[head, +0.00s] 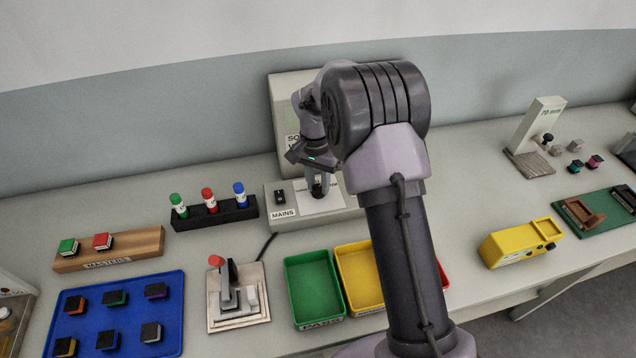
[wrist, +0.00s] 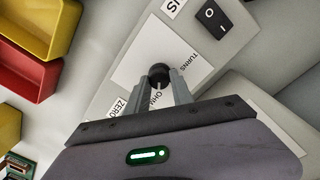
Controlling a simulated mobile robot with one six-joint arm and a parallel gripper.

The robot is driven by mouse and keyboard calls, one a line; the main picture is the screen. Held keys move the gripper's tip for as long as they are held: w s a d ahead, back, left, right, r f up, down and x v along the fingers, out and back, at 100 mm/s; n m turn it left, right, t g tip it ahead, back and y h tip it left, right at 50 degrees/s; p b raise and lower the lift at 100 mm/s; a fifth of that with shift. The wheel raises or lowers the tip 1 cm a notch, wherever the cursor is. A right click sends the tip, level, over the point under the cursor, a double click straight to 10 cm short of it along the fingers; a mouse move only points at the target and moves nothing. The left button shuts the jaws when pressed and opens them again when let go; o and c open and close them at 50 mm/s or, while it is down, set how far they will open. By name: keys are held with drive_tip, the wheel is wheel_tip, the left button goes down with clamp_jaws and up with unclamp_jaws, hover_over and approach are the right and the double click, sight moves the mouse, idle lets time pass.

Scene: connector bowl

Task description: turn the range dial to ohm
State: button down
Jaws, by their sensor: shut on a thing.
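The range dial is a small black knob (wrist: 159,73) on a white label plate (wrist: 132,62) of the grey instrument panel. My gripper (wrist: 168,86) is shut on the dial, with a finger on either side of it. The lettering ZERO, OHM and TURNS shows around the dial in the wrist view; a finger partly covers OHM. I cannot tell which mark the dial points at. In the head view my gripper (head: 318,187) reaches down to the dial, partly hidden by my arm.
A black rocker switch (wrist: 212,15) sits on the same panel, beside the MAINS label. In front are a green tray (head: 313,318), a yellow tray (head: 343,258) and a lever fixture (head: 250,318). A rack of coloured vials (head: 212,215) stands left of the panel.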

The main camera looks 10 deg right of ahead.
sight(316, 185)
drive_tip(key=shift+m, duration=0.7)
drive_tip(key=c, duration=1.1)
unclamp_jaws()
drive_tip(key=shift+r, duration=0.1)
drive_tip(key=r+p, duration=0.2)
drive_tip(key=r, duration=0.3)
drive_tip(key=r+p, duration=0.1)
drive_tip(key=r, duration=0.5)
drive_tip(key=r+p, duration=0.2)
drive_tip(key=r, duration=0.4)
drive_tip(key=shift+w+a+r+p, duration=0.15)
drive_tip(key=shift+w+a+p, duration=0.1)
drive_tip(key=shift+w+p, duration=0.05)
